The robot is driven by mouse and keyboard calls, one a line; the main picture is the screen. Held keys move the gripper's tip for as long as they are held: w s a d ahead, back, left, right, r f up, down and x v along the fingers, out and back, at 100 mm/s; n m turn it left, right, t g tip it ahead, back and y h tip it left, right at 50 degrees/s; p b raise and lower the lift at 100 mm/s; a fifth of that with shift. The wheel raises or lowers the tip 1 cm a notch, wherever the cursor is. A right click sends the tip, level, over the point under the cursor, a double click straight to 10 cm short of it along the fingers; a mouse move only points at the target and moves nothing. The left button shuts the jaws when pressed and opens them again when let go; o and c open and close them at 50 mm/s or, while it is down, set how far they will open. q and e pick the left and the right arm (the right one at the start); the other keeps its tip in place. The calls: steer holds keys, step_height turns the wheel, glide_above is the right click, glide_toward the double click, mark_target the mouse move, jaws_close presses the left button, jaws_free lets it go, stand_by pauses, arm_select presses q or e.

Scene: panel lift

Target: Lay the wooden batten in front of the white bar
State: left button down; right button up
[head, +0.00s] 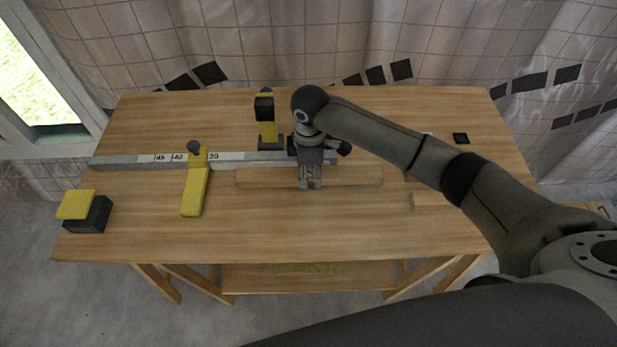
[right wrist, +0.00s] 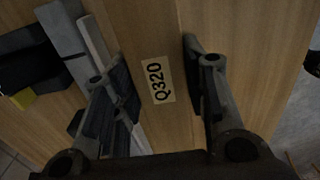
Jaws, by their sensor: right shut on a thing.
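The wooden batten (head: 350,175) is a plain strip the colour of the table, lying lengthwise on the near side of the white bar (head: 232,156) and roughly parallel to it. In the right wrist view the batten (right wrist: 148,50) carries a "Q320" label, and the white bar (right wrist: 66,35) runs beside it. Whether the batten touches the table is hard to tell. My left gripper is not in view.
On the wooden table (head: 130,225), a yellow arm (head: 195,190) with a dark knob crosses the bar. A yellow-and-black stand (head: 267,125) rises behind it. A black block with a yellow top (head: 80,210) is front left. A black square (head: 460,138) lies back right. The front middle is clear.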

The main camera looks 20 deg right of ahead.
mark_target(309, 180)
steer(key=shift+w+a+f, duration=0.15)
steer(key=shift+w+f, duration=0.1)
steer(key=shift+f, duration=1.5)
steer(key=shift+s+f, duration=0.1)
steer(key=shift+f, duration=0.05)
steer(key=o, duration=1.1)
steer(key=shift+o, duration=0.2)
step_height(309, 180, up, 12)
steer(key=shift+r+b, duration=0.15)
steer(key=shift+b, duration=0.25)
